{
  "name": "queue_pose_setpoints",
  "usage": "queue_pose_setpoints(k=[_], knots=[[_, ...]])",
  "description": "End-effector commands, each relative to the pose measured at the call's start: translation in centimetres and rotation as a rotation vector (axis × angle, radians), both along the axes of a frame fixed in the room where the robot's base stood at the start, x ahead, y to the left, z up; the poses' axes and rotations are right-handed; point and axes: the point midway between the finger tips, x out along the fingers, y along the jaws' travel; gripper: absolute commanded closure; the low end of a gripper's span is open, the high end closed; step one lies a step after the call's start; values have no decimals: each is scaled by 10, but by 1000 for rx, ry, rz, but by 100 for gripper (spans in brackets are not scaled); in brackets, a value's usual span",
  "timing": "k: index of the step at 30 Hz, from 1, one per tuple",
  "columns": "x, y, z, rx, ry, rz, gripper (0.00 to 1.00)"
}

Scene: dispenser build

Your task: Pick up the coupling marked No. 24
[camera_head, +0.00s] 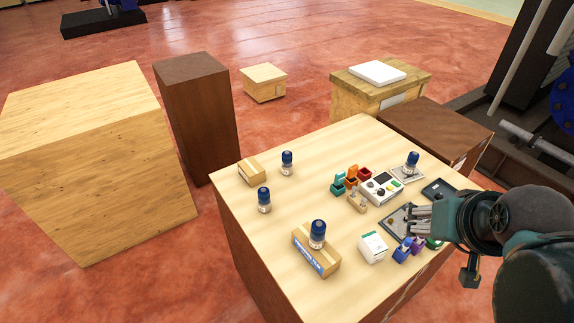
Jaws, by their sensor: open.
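Several blue-topped, pale-bodied cylinders that look like couplings stand upright on the table (232,200). One coupling (286,163) is at the back left, and another (264,200) is nearer at the left. A third coupling (317,235) stands on a cardboard box (302,252) at the front. One more coupling (411,164) stands on a light plate at the back right. Their markings are too small to read, so I cannot tell which is No. 24. My gripper (412,217) is open, at the table's right side over a dark tray, apart from all the couplings.
A small carton (252,172) is at the table's back left. Coloured bins (351,177), a grey device (381,190), a white box (373,247) and blue-purple bins (408,249) crowd the middle and right. The left-centre tabletop is mostly clear. Wooden crates (85,160) stand around the table.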

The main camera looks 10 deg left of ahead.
Motion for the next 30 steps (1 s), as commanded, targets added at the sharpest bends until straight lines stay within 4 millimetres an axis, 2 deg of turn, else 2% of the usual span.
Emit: queue_pose_setpoints(k=[3, 17, 30], knots=[[1, 0, 14, -2, 1, 2, 54], [35, 13, 38, -118, 36, 174, 54], [103, 44, 74, -323, 95, 491, 54]])
